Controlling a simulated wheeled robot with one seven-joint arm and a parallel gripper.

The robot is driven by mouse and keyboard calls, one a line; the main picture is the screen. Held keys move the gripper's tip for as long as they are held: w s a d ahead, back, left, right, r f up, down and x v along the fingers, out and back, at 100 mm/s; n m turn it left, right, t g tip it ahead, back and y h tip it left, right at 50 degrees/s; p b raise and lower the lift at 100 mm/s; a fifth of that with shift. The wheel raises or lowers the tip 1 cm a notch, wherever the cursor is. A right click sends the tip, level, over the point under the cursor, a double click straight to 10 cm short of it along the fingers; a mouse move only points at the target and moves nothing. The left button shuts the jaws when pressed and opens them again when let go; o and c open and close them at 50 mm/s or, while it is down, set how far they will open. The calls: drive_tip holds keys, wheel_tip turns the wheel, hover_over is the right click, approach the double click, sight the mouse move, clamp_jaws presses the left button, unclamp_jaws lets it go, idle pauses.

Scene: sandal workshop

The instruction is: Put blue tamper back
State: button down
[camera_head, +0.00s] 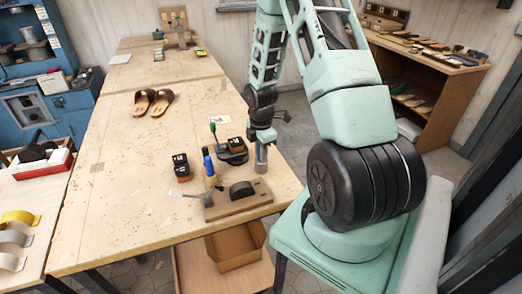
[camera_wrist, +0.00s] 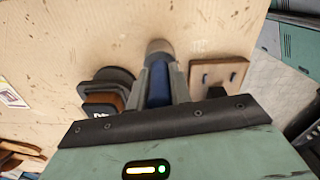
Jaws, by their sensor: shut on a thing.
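My gripper (camera_head: 261,140) is shut on the blue tamper. In the wrist view, its blue handle (camera_wrist: 158,85) sits between my two fingers, with a grey round end (camera_wrist: 159,47) beyond them. In the head view, the grey cylindrical end (camera_head: 261,158) points down just below my gripper, close over the bench's right edge. I cannot tell whether it touches the bench. The handle is hidden there by my gripper. A wooden board (camera_head: 222,208) with a black rounded piece lies toward the front, left of the tamper.
A black stand (camera_head: 232,157) is close left of my gripper. Another blue-handled tool (camera_head: 208,163), a green-handled tool (camera_head: 213,130) and a small black box (camera_head: 181,166) are further left. Brown sandals (camera_head: 153,102) lie behind. The bench's left middle (camera_head: 125,180) is clear.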

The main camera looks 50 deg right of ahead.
drive_tip(key=c, duration=1.7)
unclamp_jaws()
drive_tip(key=shift+f, duration=0.15)
drive_tip(key=o, duration=0.4)
wheel_tip(320, 180, up, 12)
drive_tip(key=b, duration=0.3)
drive_tip(key=shift+f, duration=0.2)
drive_tip(key=shift+a+r, duration=0.1)
drive_tip(key=shift+r, duration=0.35)
